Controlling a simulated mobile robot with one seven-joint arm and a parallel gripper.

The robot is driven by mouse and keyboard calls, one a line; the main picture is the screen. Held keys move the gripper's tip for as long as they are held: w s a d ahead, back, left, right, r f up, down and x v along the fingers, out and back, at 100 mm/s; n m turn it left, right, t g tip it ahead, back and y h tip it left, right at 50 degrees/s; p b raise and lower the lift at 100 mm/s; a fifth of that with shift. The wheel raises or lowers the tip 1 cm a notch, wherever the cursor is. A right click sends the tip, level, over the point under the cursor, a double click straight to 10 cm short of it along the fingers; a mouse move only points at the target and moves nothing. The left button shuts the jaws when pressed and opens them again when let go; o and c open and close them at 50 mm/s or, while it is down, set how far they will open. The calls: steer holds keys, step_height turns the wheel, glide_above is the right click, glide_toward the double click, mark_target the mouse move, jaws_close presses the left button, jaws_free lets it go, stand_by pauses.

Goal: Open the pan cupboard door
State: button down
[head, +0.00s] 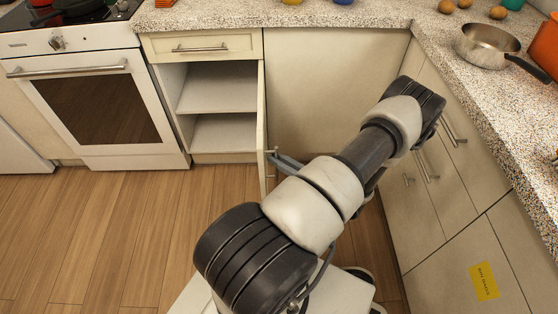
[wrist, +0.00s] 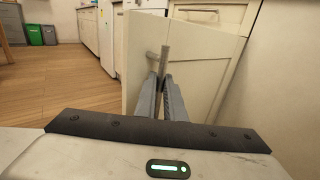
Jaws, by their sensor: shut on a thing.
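The cupboard under the drawer has its door (head: 261,130) swung wide open, seen nearly edge-on in the head view. The open cupboard (head: 222,98) shows an empty-looking shelf and floor. In the wrist view the pale door (wrist: 200,65) stands ahead of my gripper, with its bar handle (wrist: 165,60) upright near the fingertips. My gripper (wrist: 162,78) is shut on the handle. In the head view my gripper (head: 275,158) shows at the door's front side, partly hidden by my arm.
A white oven (head: 95,105) stands left of the cupboard. A closed drawer (head: 203,47) is above it. Closed cabinets with bar handles (head: 445,175) line the right side, one with a yellow label (head: 484,281). Wooden floor (head: 110,230) is clear at the left.

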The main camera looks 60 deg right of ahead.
steer(key=shift+w+d+r, duration=0.15)
steer(key=shift+d+r, duration=0.1)
steer(key=shift+d, duration=0.4)
steer(key=c, duration=1.8)
jaws_free()
steer(key=shift+f, duration=0.1)
steer(key=shift+c, duration=0.2)
steer(key=shift+a, duration=0.1)
steer(key=shift+f, duration=0.1)
steer(key=s+a+p, duration=0.1)
steer(key=s+a, duration=0.1)
steer(key=s, duration=1.5)
steer(key=shift+a, duration=0.25)
steer(key=shift+s, duration=0.1)
